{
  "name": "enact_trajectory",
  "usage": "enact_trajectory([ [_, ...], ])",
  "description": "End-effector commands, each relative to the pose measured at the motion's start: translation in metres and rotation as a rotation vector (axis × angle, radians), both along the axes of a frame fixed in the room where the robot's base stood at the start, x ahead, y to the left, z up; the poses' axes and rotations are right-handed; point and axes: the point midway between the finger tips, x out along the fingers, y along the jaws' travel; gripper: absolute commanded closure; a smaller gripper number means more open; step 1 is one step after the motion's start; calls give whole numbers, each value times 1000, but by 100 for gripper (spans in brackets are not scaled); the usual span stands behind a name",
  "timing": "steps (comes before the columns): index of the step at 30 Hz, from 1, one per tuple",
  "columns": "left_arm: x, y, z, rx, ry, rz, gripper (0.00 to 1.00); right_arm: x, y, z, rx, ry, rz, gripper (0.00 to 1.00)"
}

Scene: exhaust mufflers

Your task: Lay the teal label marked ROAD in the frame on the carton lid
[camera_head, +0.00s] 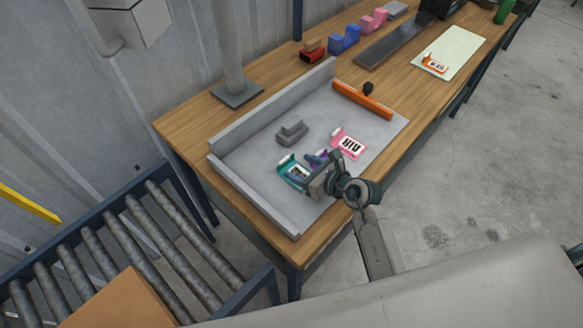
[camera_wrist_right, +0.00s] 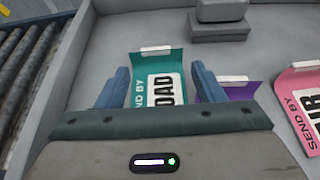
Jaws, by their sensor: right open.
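The teal label (camera_head: 288,168) lies on the grey tray in the head view. In the right wrist view the teal label (camera_wrist_right: 147,68) shows the letters "OAD" and "ND BY", with a white tab at its far edge. My right gripper (camera_head: 311,168) is over its near part; in the wrist view my right gripper (camera_wrist_right: 161,88) has its blue fingers apart on either side of the label, with nothing held. Whether the fingers touch the tray is unclear. A brown carton (camera_head: 120,303) shows partly at the lower left; no frame is visible on it. My left gripper is out of view.
A pink AIR label (camera_head: 349,144) and a purple label (camera_wrist_right: 238,90) lie close right of the teal one. The grey tray (camera_head: 385,128) has raised walls, a grey block (camera_head: 291,132) and an orange bar (camera_head: 362,100). A roller conveyor (camera_head: 150,235) stands left.

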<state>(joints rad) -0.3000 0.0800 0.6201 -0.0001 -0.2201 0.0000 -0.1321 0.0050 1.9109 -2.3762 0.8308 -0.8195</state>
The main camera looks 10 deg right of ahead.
Motion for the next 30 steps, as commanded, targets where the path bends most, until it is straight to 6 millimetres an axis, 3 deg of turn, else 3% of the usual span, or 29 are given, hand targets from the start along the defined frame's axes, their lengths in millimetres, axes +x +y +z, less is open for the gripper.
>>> enact_trajectory([
  [10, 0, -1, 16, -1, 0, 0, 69, 30, 26, -19, 2, 0, -2, 38],
  [19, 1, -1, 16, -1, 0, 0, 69, 34, 28, -22, 1, -1, -1, 38],
  [27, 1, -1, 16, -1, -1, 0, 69, 34, 28, -22, 1, -1, -2, 86],
  [30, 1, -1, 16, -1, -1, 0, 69, 34, 28, -22, 1, -1, -2, 86],
])
